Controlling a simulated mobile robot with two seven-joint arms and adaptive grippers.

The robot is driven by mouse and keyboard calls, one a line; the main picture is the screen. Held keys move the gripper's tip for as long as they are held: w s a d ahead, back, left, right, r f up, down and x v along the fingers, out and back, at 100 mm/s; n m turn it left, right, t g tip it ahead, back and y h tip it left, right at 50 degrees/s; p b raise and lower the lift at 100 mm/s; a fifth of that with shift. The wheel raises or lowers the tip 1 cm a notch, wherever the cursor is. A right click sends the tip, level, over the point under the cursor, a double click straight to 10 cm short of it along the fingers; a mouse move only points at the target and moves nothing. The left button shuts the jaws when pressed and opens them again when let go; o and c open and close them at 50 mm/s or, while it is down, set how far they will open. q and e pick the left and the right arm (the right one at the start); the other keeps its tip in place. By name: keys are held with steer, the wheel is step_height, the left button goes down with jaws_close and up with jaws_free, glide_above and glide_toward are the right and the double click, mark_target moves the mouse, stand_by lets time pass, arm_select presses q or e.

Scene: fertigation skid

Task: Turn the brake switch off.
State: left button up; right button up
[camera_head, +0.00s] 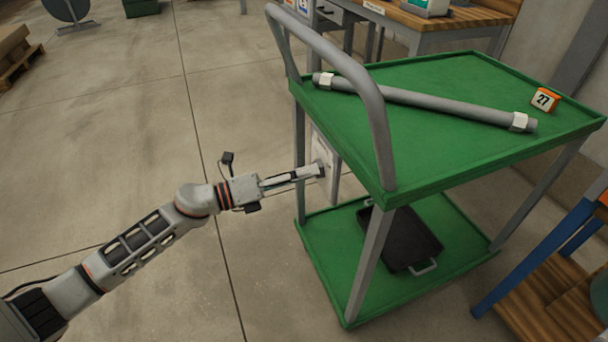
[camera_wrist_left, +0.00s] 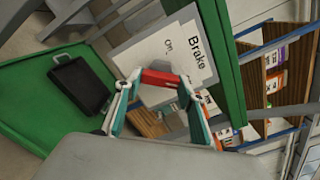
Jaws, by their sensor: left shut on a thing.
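The brake switch is a red handle (camera_wrist_left: 160,78) on a white panel marked "Brake" (camera_wrist_left: 205,62) in the left wrist view. A short label beside the handle is too small to read surely. My left gripper (camera_wrist_left: 161,85) has its two fingertips on either side of the red handle and is shut on it. In the head view my left gripper (camera_head: 317,170) reaches to the white panel (camera_head: 326,148) at the left end of the green cart. The switch itself is hidden there. My right gripper is not in view.
The green cart (camera_head: 440,145) carries a grey pipe (camera_head: 440,104) with white collars and an orange block marked 27 (camera_head: 545,99). A black case (camera_head: 400,238) lies on its lower shelf.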

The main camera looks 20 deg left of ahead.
arm_select(q)
steer(key=shift+f+m, duration=0.1)
steer(key=shift+m, duration=0.5)
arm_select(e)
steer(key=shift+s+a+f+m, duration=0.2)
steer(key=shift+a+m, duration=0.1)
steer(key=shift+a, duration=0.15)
arm_select(q)
steer(key=o, duration=0.9)
steer(key=shift+o, duration=1)
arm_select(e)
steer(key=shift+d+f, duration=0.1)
arm_select(q)
steer(key=shift+s+a, duration=0.1)
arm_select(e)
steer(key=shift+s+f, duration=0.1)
arm_select(q)
steer(key=v, duration=1.1)
steer(key=shift+s+a, duration=0.25)
steer(key=shift+a, duration=0.05)
